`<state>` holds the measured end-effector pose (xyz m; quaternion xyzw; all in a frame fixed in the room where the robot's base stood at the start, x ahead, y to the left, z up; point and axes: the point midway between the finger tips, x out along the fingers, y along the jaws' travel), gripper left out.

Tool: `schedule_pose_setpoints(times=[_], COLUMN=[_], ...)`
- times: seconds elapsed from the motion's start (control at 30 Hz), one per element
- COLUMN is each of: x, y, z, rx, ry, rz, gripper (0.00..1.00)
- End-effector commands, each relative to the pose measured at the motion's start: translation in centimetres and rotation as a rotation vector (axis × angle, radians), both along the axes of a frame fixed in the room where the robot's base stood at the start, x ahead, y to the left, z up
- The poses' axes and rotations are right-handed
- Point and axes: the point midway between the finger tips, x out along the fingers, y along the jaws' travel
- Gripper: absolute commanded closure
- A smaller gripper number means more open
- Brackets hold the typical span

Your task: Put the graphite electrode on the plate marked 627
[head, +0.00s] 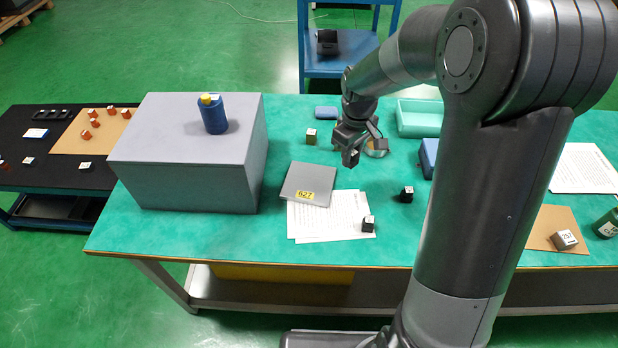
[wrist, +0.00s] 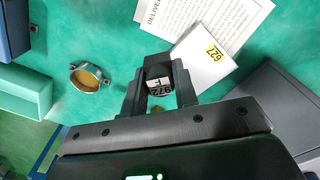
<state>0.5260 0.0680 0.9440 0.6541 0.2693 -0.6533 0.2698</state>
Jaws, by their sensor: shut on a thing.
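My gripper (head: 350,157) is shut on a dark block with a white label, which looks like the graphite electrode (wrist: 158,73). The wrist view shows the block between my two fingers (wrist: 158,88); its label reads something like 972. The grey plate (head: 303,186) with the yellow 627 tag lies left of and nearer than my gripper in the head view, partly over papers. It also shows in the wrist view (wrist: 196,62), right of my fingers. The plate's visible top is bare. The block appears held above the table, off the plate.
A large grey box (head: 185,165) with a blue bottle (head: 214,115) stands left of the plate. Dark labelled blocks (head: 406,195) (head: 368,225) stand to the right and front. A green tray (head: 420,120) is behind.

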Motion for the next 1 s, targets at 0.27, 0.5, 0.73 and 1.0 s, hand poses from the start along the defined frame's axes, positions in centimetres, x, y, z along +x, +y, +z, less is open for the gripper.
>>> schedule_pose_setpoints(times=[0.27, 0.5, 0.73, 1.0], x=[1.3, 2.3, 2.5, 2.5], y=[5.9, 10.0, 10.9, 10.8], z=[-3.6, -6.2, -7.3, -10.7], rx=[0.001, 0.0, -0.001, 0.0], ry=[0.002, 0.001, 0.002, 0.001], rz=[0.007, 0.005, 0.001, 0.001], gripper=[0.96, 0.96, 0.96, 0.96])
